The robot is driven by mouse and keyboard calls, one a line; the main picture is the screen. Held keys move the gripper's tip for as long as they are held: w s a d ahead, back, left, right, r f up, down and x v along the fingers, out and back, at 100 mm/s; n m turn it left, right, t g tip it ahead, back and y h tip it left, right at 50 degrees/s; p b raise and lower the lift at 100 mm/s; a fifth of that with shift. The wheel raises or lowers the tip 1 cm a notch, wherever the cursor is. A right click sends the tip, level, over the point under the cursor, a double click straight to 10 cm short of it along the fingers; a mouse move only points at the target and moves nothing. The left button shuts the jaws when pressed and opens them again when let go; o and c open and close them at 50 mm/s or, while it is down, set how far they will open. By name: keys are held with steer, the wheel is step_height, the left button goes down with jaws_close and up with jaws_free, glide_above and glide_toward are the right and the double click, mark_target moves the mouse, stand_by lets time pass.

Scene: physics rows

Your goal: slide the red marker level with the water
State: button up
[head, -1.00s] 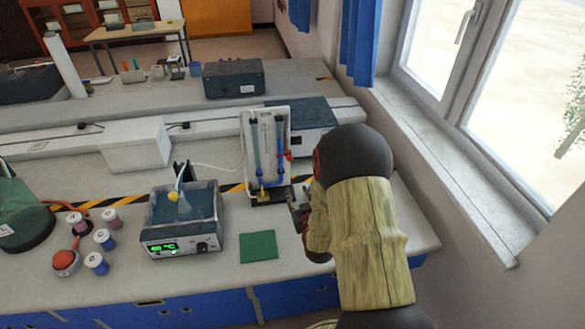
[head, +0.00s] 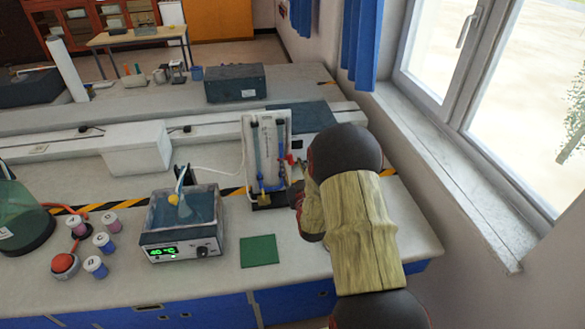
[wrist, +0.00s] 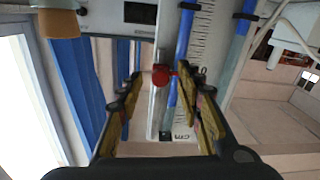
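The red marker (wrist: 161,76) shows in the wrist view beside a blue tube (wrist: 186,35) and a white cm scale (wrist: 202,45). My gripper (wrist: 163,84) is open, with one finger on each side of the marker and a gap on the left side. Whether the right finger touches it I cannot tell. In the head view the white tube stand (head: 268,128) is upright on the bench. My gripper (head: 298,185) is at its right side, largely hidden by my arm. The water's level in the tubes is too small to read.
A water bath (head: 182,222) with a lit display stands left of the stand. A green mat (head: 259,251) lies in front. Several small jars (head: 95,266) are at the left. A dark box (head: 309,117) is behind the stand, and the window wall is close on the right.

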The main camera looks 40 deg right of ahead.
steer(key=shift+c, duration=1.4)
jaws_close()
